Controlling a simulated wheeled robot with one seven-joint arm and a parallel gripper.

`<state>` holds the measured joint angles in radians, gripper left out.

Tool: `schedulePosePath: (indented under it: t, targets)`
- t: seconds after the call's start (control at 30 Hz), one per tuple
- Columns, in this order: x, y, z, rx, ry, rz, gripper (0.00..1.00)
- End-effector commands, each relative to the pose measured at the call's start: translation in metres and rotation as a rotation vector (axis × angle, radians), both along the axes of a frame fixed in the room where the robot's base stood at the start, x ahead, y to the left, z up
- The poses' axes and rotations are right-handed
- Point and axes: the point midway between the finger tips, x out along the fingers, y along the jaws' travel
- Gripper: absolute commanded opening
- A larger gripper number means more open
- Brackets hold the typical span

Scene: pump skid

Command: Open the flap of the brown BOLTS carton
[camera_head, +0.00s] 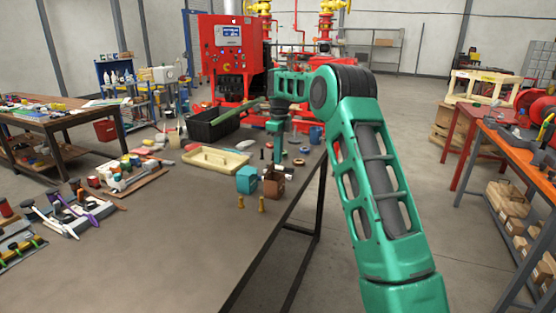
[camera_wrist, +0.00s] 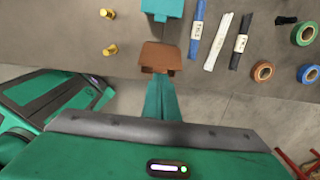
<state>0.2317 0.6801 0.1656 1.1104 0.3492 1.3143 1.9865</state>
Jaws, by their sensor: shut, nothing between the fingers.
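The brown carton (camera_head: 273,184) stands near the right edge of the long table, next to a teal box (camera_head: 247,180). No lettering on it can be read. In the wrist view the carton (camera_wrist: 161,56) lies just beyond my fingertips, and its brown top panel shows. How far the flap is raised cannot be told. My gripper (camera_head: 278,158) points down above and behind the carton in the head view. In the wrist view my gripper (camera_wrist: 160,80) has its green fingers together, with nothing between them, at the carton's near edge. Whether they touch it is unclear.
Two brass bolts (camera_head: 251,203) stand in front of the carton. A cream tray (camera_head: 216,160) and a black crate (camera_head: 213,124) lie farther back. In the wrist view, strips (camera_wrist: 218,41) and tape rolls (camera_wrist: 263,71) lie to the right. The table's front middle is clear.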

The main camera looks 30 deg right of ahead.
Motion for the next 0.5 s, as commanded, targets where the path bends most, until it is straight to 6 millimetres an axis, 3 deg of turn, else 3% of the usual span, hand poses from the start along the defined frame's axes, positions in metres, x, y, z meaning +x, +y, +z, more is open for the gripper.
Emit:
schedulePosePath:
  t: [0.5]
  targets:
    - [0.018,0.013,0.007,0.003,-0.002,-0.006,0.0]
